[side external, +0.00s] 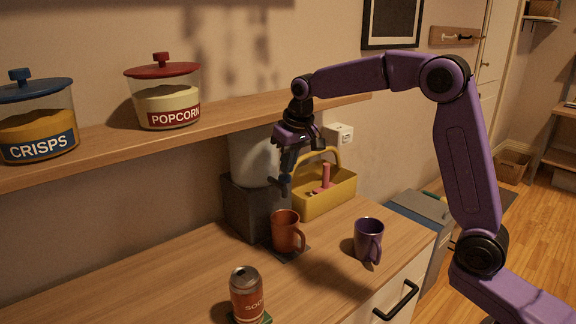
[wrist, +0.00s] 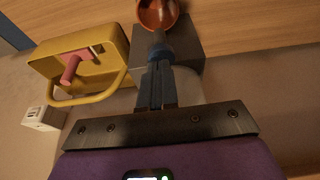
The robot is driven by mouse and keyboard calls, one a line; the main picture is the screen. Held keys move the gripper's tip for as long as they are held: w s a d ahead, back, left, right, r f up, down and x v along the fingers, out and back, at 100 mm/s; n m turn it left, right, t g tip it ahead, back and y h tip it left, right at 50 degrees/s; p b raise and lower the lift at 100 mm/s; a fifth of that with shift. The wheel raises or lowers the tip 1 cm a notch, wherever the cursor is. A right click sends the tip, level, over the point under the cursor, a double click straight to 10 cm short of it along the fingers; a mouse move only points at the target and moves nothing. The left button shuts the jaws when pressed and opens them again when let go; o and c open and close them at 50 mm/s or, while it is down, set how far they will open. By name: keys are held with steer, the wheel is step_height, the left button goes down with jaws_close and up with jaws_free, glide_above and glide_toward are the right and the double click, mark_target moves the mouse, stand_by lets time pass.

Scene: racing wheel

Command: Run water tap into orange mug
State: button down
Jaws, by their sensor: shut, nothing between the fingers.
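The orange mug (side external: 284,232) stands upright on a dark pad (side external: 297,252) at the front of a dark grey dispenser (side external: 243,207) with a pale tank. Its handle points right. In the wrist view the mug (wrist: 157,12) shows at the top edge, its opening partly hidden. The small blue-grey tap (side external: 284,182) juts from the dispenser above the mug. My gripper (side external: 287,172) points down, shut and empty, just above the tap. In the wrist view its fingertips (wrist: 157,68) lie close to the tap (wrist: 159,40); I cannot tell whether they touch. No water stream is visible.
A yellow caddy (side external: 318,203) with a pink-handled item stands right of the dispenser. A purple mug (side external: 368,239) and a soda can (side external: 246,293) stand on the counter. A wooden shelf (side external: 105,148) with two jars is at upper left. The counter's left is clear.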

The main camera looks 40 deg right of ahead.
mark_target(288, 177)
steer(key=shift+f, duration=0.45)
steer(key=shift+s+f, duration=0.1)
steer(key=shift+f, duration=1.15)
stand_by(3.5)
steer(key=shift+r, duration=0.55)
steer(key=w+v, duration=0.1)
steer(key=v, duration=1.2)
steer(key=shift+w+r, duration=0.15)
steer(key=shift+r, duration=0.35)
